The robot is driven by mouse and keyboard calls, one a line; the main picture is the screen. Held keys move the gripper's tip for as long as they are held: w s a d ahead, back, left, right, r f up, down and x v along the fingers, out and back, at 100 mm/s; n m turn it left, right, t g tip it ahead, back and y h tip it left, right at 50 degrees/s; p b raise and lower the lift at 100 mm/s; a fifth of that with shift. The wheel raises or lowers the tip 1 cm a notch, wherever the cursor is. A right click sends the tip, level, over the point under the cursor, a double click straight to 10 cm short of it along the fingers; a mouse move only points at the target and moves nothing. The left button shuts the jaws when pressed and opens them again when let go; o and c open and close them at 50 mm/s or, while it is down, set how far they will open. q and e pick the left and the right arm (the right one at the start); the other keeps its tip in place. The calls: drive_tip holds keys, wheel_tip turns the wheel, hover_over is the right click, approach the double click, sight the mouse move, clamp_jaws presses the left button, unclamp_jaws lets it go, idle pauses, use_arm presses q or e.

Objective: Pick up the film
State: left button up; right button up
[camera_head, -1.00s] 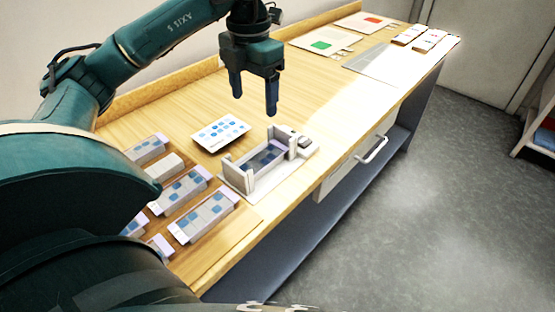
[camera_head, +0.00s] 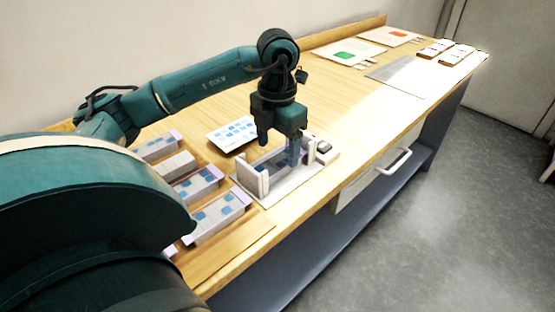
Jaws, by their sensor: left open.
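A white holder (camera_head: 252,181) with upright end walls stands near the front edge of the table. A dark bluish strip (camera_head: 268,161), perhaps the film, lies in it between the walls, partly hidden by my gripper. My left gripper (camera_head: 279,153) points down over the holder with its two fingers apart. One finger overlaps the strip area in the picture; I cannot tell whether it touches anything. Nothing shows between the fingers. My right gripper is not in view.
A white card with blue squares (camera_head: 231,134) lies behind the holder. Several patterned blocks (camera_head: 217,216) and a plain grey block (camera_head: 175,166) sit at the left. A green-marked card (camera_head: 345,53) and red-marked card (camera_head: 388,37) lie at the back. A drawer handle (camera_head: 395,161) sticks out in front.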

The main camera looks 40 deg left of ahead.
use_arm(q)
drive_tip(key=shift+f, duration=0.95)
drive_tip(key=shift+c, duration=0.2)
drive_tip(key=c, duration=1)
